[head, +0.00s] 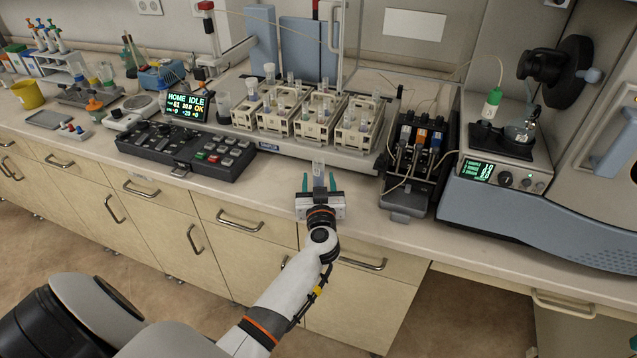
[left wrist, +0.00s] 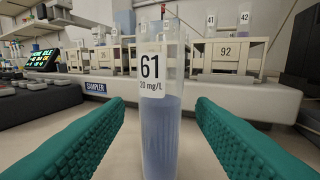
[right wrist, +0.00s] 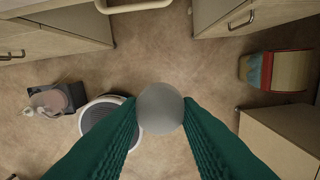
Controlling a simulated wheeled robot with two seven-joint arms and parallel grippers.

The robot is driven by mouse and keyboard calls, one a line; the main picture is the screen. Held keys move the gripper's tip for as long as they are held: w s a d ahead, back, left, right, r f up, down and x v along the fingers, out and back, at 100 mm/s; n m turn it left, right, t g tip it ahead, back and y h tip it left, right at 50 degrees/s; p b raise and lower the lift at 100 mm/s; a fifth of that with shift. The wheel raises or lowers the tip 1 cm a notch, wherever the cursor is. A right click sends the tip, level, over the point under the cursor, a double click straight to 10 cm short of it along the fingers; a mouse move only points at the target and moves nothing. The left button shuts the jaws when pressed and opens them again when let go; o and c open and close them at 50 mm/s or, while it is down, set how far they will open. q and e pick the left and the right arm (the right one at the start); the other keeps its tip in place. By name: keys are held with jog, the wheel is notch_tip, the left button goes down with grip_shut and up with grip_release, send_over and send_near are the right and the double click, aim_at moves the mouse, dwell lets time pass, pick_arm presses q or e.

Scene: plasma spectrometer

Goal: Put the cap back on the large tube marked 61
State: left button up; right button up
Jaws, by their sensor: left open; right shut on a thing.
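The large tube (left wrist: 160,110) with a white label reading 61, 20 mg/L stands upright, holding bluish liquid. In the head view the tube (head: 318,171) is at the front of the bench. My left gripper (head: 319,181) is open, its green fingers on either side of the tube; the left wrist view shows gaps between tube and fingers (left wrist: 160,135). My right gripper (right wrist: 160,118) is shut on a round, pale grey cap (right wrist: 160,108), held over the floor. The right gripper is outside the head view.
The sampler (head: 330,150) with several tube racks (head: 301,115) stands behind the tube. A keypad console (head: 185,147) is to the left, and a pump unit with coloured blocks (head: 415,150) to the right. The bench strip beside the tube is clear.

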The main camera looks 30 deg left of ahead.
pick_arm(q)
jog(key=shift+x, duration=1.1)
pick_arm(e)
jog(key=shift+f, duration=0.2)
pick_arm(q)
jog(key=shift+s, duration=0.1)
